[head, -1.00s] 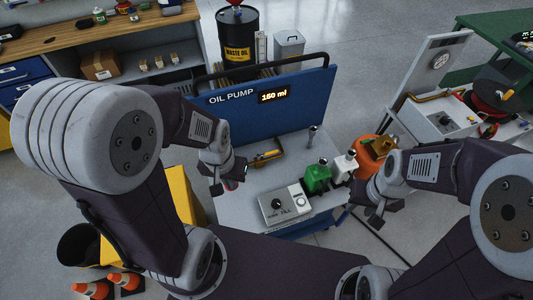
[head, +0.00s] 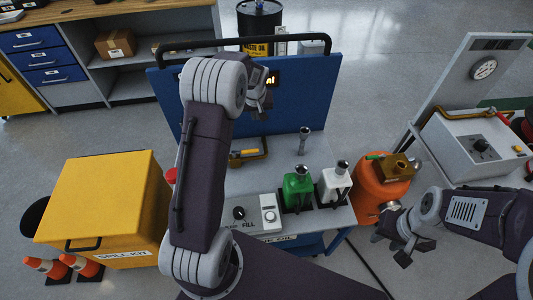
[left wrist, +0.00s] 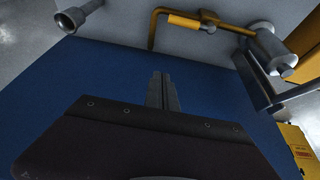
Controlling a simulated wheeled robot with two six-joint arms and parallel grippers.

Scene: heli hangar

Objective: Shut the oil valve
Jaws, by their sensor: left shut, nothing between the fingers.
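A yellow bent handle or pipe (head: 248,153) sits low at the back of the grey cart top, in front of the blue panel. It also shows in the left wrist view (left wrist: 195,22), beside a silver cylinder (left wrist: 265,45). I cannot tell for certain whether it is the oil valve, or its position. My left gripper (head: 262,100) is in front of the blue panel, above the handle and apart from it. Its fingers (left wrist: 162,92) are together and empty. My right gripper (head: 402,250) hangs at the cart's right; its finger gap is unclear.
The blue panel (head: 315,95) carries a display (head: 272,79), mostly hidden by my left arm. A chrome spout (head: 304,140), green bottle (head: 297,190), white bottle (head: 335,184) and control box (head: 268,214) stand on the cart. An orange container (head: 375,190) is right; a yellow box (head: 105,195) left.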

